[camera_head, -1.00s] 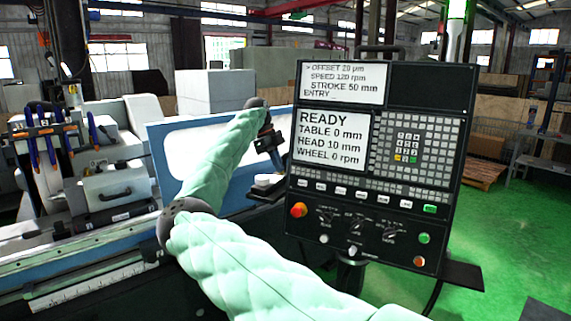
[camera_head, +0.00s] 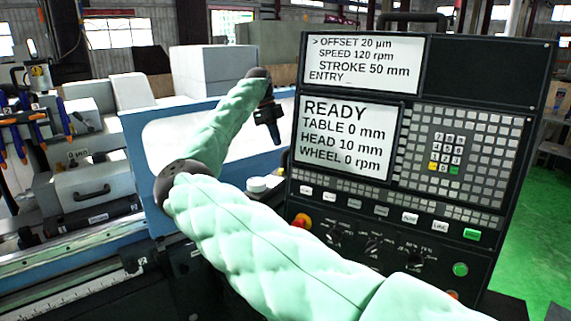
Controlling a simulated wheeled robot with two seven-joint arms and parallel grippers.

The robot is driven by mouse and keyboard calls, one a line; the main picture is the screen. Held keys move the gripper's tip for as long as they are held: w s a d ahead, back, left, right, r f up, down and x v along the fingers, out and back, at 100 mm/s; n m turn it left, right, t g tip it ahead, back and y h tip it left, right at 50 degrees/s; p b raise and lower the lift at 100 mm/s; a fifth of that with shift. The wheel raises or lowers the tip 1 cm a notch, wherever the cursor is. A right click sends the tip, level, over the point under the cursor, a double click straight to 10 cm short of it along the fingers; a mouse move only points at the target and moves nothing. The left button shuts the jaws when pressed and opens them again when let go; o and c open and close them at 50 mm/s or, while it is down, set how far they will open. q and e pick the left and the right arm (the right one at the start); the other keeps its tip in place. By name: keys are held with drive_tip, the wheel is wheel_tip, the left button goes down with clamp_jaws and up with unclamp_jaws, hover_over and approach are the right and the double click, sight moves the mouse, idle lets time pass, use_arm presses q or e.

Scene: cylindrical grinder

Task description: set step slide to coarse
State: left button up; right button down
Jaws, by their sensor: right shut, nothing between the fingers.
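The control panel (camera_head: 470,80) of the grinder stands at the right, tilted in the view and much larger than the arm's gripper. A row of small dark selector knobs (camera_head: 373,244) with fine white lettering sits low on its face. The lettering is too small to read, so I cannot tell which control is the step slide or how it is set. My right gripper (camera_head: 268,130) is shut and empty, pointing down just left of the panel's screens, apart from the panel. My right arm covers part of the panel's lower edge. My left gripper is not in view.
The screens (camera_head: 347,138) read READY, OFFSET 20 µm and HEAD 10 mm. A red-orange knob (camera_head: 301,222) and a green button (camera_head: 460,269) sit on the lower panel. The blue-framed machine guard (camera_head: 140,150) stands behind my arm. Green floor (camera_head: 555,220) is open at right.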

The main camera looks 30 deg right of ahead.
sight(285, 176)
drive_tip(key=p+x, duration=0.3)
drive_tip(key=x, duration=0.2)
drive_tip(key=shift+d+f, duration=0.1)
drive_tip(key=shift+d, duration=0.05)
drive_tip(key=p+x, duration=0.2)
drive_tip(key=x, duration=0.1)
drive_tip(key=shift+w+d+f+p, duration=0.1)
drive_tip(key=shift+d+f+p, duration=0.05)
drive_tip(key=shift+f+p, duration=0.15)
drive_tip(key=shift+p+x, duration=0.35)
drive_tip(key=shift+x, duration=0.45)
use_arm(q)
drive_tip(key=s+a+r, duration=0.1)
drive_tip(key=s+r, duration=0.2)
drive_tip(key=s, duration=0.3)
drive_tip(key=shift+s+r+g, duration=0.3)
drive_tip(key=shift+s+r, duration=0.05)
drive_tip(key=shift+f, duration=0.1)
use_arm(e)
drive_tip(key=shift+f, duration=0.1)
